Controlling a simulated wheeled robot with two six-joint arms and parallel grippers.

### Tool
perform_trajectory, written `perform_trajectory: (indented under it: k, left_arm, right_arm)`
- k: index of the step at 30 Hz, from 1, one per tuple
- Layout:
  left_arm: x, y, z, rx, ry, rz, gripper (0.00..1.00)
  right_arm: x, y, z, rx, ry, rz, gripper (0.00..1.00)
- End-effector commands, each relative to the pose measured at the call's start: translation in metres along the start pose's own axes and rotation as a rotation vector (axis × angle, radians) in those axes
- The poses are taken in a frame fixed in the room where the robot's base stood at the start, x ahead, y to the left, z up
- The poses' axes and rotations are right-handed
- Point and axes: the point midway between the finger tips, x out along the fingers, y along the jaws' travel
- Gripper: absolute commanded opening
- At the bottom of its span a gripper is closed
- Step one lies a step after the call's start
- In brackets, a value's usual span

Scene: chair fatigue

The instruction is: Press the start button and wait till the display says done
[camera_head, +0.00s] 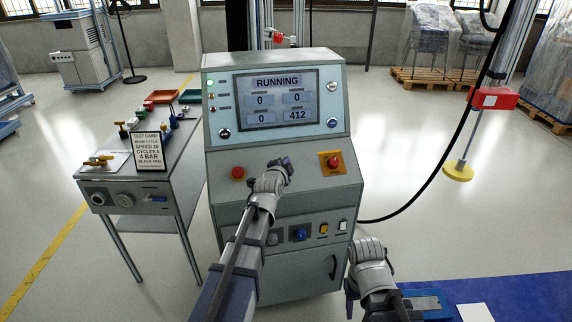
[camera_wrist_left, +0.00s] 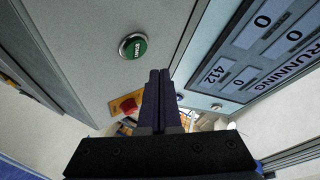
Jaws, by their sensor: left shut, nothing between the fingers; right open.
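The grey control console stands in front of me. Its display (camera_head: 276,98) reads RUNNING above boxes with 0, 0, 0 and 412. The green START button (camera_wrist_left: 133,46) shows in the left wrist view, up and left of my left fingertips and apart from them in the picture. In the head view my left gripper hides it. My left gripper (camera_head: 284,164) is shut and empty over the console's sloped panel; its closed fingers also show in the left wrist view (camera_wrist_left: 159,78). My right gripper (camera_head: 372,288) is open, low at the right of the console.
A red button (camera_head: 238,173) and a red emergency stop on a yellow plate (camera_head: 331,162) flank my left gripper. A side table (camera_head: 160,170) at left holds a test card (camera_head: 147,151) and small parts. A blue mat (camera_head: 525,296) lies at lower right. A black cable loops at right.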

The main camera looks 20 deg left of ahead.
Motion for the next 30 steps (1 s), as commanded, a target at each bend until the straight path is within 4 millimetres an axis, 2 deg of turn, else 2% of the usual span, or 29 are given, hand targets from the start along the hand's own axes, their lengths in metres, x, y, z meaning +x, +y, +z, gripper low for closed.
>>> perform_trajectory:
  k: [1, 7, 25, 28, 30]
  left_arm:
    - [-0.006, -0.006, -0.005, 0.001, 0.001, 0.0, 0.0]
    - [-0.017, -0.014, -0.013, 0.001, 0.001, 0.0, 0.0]
    - [-0.017, -0.013, -0.013, 0.0, 0.0, 0.0, 0.0]
    - [-0.021, -0.007, -0.018, -0.016, -0.002, 0.028, 0.0]
    - [-0.03, 0.009, -0.029, -0.057, -0.01, 0.096, 0.0]
  right_arm:
    - [-0.009, 0.001, 0.001, 0.0, 0.0, 0.0, 0.5]
    - [-0.022, 0.002, 0.001, 0.0, 0.0, 0.0, 0.5]
    - [-0.021, 0.002, 0.001, 0.0, 0.0, 0.0, 0.5]
    - [-0.024, 0.002, 0.001, 0.0, 0.0, 0.0, 0.5]
    - [-0.031, 0.003, 0.002, 0.0, 0.0, 0.0, 0.5]
